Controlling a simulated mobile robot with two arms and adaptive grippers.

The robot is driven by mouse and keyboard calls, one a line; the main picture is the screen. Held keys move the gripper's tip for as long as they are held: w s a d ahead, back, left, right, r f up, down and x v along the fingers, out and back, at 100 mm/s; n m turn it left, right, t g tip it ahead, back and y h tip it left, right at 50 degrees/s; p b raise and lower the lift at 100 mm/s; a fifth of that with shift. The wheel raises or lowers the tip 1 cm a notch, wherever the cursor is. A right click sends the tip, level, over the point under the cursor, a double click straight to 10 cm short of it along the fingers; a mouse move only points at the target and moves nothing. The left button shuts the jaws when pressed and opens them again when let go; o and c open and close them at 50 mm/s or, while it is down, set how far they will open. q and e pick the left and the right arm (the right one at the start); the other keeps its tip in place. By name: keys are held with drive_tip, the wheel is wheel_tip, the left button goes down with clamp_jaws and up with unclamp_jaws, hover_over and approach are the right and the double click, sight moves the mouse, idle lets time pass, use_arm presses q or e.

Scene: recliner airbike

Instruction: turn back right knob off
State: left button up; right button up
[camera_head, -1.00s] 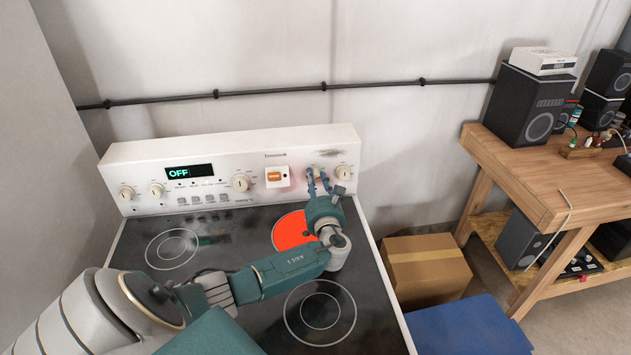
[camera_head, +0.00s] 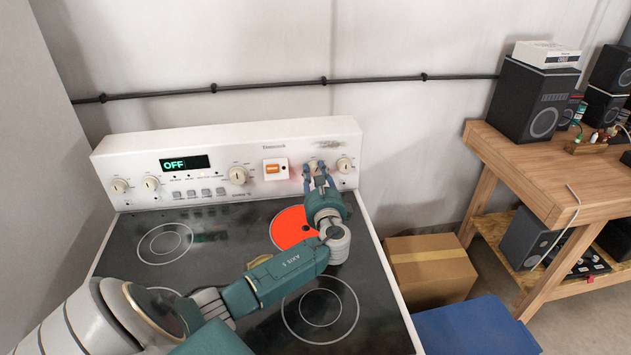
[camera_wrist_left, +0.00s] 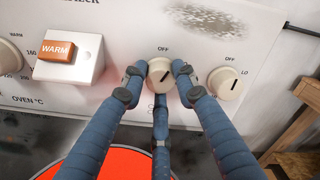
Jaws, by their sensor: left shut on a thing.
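The white stove's control panel (camera_head: 130,163) carries several cream knobs. My left gripper (camera_head: 317,176) has its blue fingers closed around the knob (camera_wrist_left: 160,74) between the orange WARM switch and the far right knob. In the left wrist view, the gripper (camera_wrist_left: 158,82) has a finger on each side of that knob and a third below it. "OFF" is printed above the knob, and its dark pointer line slants up and right, not straight up. The back right burner (camera_head: 290,228) glows red-orange under my arm. My right gripper is out of view.
The orange WARM switch (camera_wrist_left: 57,49) is left of the held knob; the far right knob (camera_wrist_left: 227,83) is close on its right, beside a finger. A cardboard box (camera_head: 425,268) and a wooden bench (camera_head: 540,175) with speakers stand to the right.

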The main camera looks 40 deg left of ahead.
sight(313, 137)
use_arm(q)
drive_tip(key=n+b, duration=0.2)
drive_tip(key=n, duration=0.1)
drive_tip(key=shift+f+b, duration=0.2)
drive_tip(key=shift+b, duration=0.15)
drive_tip(key=shift+r+n+b, duration=0.15)
drive_tip(key=shift+n+b, duration=0.6)
drive_tip(key=shift+n, duration=0.35)
drive_tip(key=o, duration=1.1)
drive_tip(key=shift+o, duration=0.2)
drive_tip(key=shift+r, duration=0.15)
wheel_tip(313, 137, up, 10)
drive_tip(key=shift+f, duration=0.1)
drive_tip(key=shift+s, duration=0.1)
